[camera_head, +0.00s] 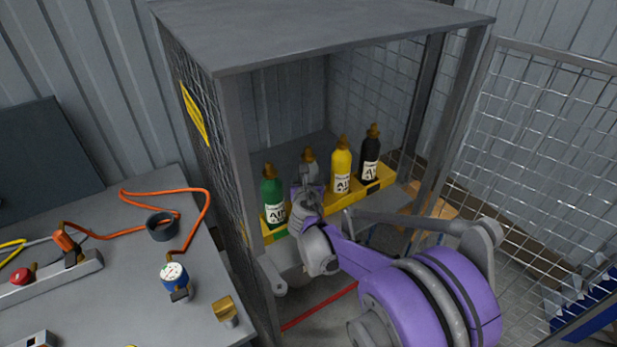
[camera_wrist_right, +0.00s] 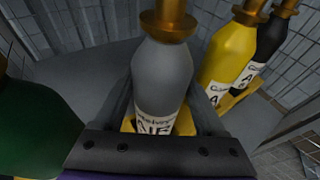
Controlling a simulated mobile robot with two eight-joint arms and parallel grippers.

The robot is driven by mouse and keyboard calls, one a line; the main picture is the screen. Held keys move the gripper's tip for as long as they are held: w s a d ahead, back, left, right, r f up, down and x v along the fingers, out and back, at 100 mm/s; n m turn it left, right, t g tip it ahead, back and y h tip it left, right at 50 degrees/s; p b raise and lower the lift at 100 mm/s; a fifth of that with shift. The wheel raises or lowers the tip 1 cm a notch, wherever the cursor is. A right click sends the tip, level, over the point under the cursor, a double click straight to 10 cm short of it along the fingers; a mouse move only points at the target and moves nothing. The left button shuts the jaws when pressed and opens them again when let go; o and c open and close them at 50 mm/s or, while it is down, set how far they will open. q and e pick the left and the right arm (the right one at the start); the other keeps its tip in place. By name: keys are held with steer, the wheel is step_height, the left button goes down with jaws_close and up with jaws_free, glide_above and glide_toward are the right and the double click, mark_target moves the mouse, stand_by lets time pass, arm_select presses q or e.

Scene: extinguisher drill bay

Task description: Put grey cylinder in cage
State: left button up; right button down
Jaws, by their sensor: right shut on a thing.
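The grey cylinder (camera_head: 309,158) stands upright inside the cage (camera_head: 232,160), between the green and yellow cylinders, mostly hidden behind my right gripper (camera_head: 306,185). In the right wrist view the grey cylinder (camera_wrist_right: 160,85) fills the middle, with a brass valve on top and a white label. My right gripper (camera_wrist_right: 160,130) is shut around its body, one finger on each side. The cylinder's base sits at the yellow rack (camera_head: 335,203); the exact contact is hidden. My left gripper is in neither view.
A green cylinder (camera_head: 273,192) stands left of the grey one. A yellow cylinder (camera_head: 341,165) and a black cylinder (camera_head: 370,155) stand to its right. The mesh door (camera_head: 540,140) is open at right. A workbench (camera_head: 110,290) with an orange hose (camera_head: 205,215) and a gauge (camera_head: 174,277) is at left.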

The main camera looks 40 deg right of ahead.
steer(key=shift+f, duration=0.15)
jaws_free()
steer(key=shift+s+r, duration=0.1)
steer(key=shift+r, duration=0.25)
steer(key=p+v, duration=0.1)
steer(key=v, duration=1.1)
steer(key=s+a+f+m+g+y, duration=0.3)
steer(key=s+a+m, duration=0.6)
steer(key=m, duration=0.5)
steer(key=s+a+f+m+g+y, duration=0.3)
steer(key=s+a+f+m+y, duration=0.3)
steer(key=s+a+m, duration=0.4)
steer(key=s+f+m, duration=0.1)
steer(key=m, duration=0.3)
steer(key=shift+s+f, duration=0.35)
steer(key=shift+f, duration=0.05)
